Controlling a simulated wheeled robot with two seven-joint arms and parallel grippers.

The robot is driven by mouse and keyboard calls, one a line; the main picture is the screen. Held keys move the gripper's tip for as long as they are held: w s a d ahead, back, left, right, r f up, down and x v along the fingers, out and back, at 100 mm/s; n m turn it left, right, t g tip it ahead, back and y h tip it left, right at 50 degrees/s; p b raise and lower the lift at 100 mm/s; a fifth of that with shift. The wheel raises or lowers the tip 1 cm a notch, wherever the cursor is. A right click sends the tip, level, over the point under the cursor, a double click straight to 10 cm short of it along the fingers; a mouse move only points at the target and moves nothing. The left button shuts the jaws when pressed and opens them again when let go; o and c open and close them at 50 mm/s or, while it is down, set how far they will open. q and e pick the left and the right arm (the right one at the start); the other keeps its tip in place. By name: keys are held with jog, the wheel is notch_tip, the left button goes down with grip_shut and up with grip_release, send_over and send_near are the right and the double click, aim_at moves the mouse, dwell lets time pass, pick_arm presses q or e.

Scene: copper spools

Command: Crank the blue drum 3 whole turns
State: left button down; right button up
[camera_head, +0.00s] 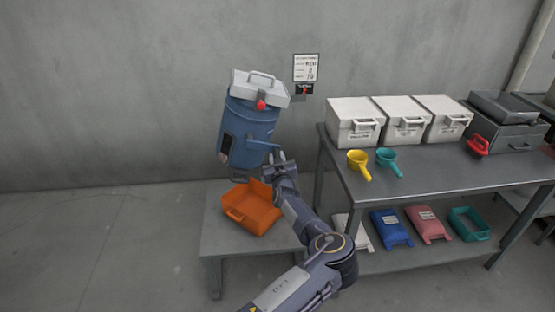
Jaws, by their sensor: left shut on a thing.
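The blue drum (250,123) is near the wall, left of the table, tilted, with a white lid (258,86) that has a handle and a red knob (261,105). A blue crank arm (261,147) shows at its lower right front. My left gripper (277,160) is at the outer end of this crank, shut on the crank handle, which the fingers mostly hide. My right gripper is not in view.
An orange bin (252,207) sits on a low grey stand (220,240) below the drum. A grey table (440,175) at right holds white boxes (405,120), a yellow scoop (359,164), a teal scoop (390,162) and a red scoop (477,146). Floor at left is clear.

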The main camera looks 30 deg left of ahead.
pick_arm(q)
jog(key=shift+f, duration=0.35)
jog(key=c, duration=1.4)
grip_release()
jog(key=shift+c, duration=0.2)
jog(key=shift+o, duration=1.4)
jog(key=shift+r, duration=0.2)
jog(key=v, duration=0.8)
